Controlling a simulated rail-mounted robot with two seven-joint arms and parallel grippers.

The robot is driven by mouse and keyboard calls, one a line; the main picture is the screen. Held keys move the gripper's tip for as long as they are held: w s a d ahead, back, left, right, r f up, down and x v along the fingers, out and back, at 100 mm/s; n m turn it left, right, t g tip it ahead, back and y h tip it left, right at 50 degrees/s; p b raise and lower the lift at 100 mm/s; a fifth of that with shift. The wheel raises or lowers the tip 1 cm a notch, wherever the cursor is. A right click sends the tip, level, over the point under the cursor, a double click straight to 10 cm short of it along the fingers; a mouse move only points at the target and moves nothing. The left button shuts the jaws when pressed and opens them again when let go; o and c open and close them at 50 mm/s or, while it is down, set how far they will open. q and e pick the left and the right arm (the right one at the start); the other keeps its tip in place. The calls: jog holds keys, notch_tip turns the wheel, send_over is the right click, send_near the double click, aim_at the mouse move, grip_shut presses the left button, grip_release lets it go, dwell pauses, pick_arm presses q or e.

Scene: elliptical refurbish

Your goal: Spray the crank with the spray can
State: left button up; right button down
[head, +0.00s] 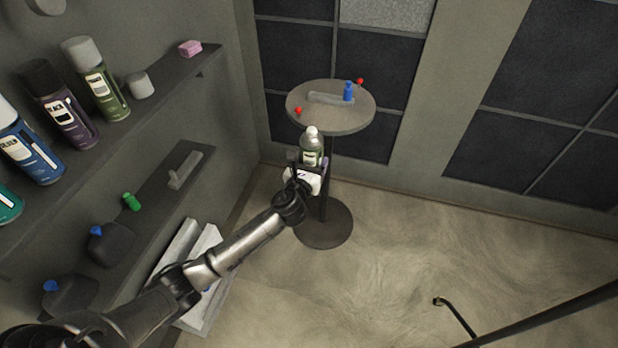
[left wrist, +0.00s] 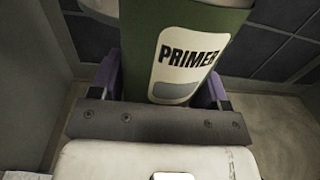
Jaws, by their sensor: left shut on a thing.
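My left gripper (head: 308,163) is shut on a green spray can (head: 311,148) with a pale cap and holds it upright. In the left wrist view the can (left wrist: 235,22) has a label reading PRIMER and sits between the purple finger pads of the gripper (left wrist: 160,85). The crank, seemingly the grey bar with a blue upright handle (head: 348,91), lies on a round grey table (head: 345,122). The can is in front of the table's near edge in the head view; the gap between them is hard to judge. My right gripper is not in view.
Two red knobs (head: 298,110) (head: 360,81) are at the table's rim. Wall shelves (head: 150,105) at left hold several spray cans, a pink block (head: 190,48) and small parts. A dark bent rod (head: 455,314) is at lower right. The floor (head: 400,260) is mostly clear.

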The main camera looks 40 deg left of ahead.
aim_at(309, 164)
pick_arm(q)
jog(key=shift+w+a+f+b, duration=0.1)
jog(key=shift+a+f+b, duration=0.15)
jog(key=shift+f, duration=0.3)
jog(key=shift+w+a+f+b, duration=0.1)
jog(key=shift+a+f+b, duration=0.15)
jog(key=shift+f, duration=0.3)
jog(key=shift+w+a+f, duration=0.2)
jog(key=b+x, duration=0.1)
jog(key=x, duration=0.1)
jog(key=a+b+x, duration=0.1)
jog(key=b+x, duration=0.1)
jog(key=x, duration=0.1)
jog(key=shift+r, duration=0.1)
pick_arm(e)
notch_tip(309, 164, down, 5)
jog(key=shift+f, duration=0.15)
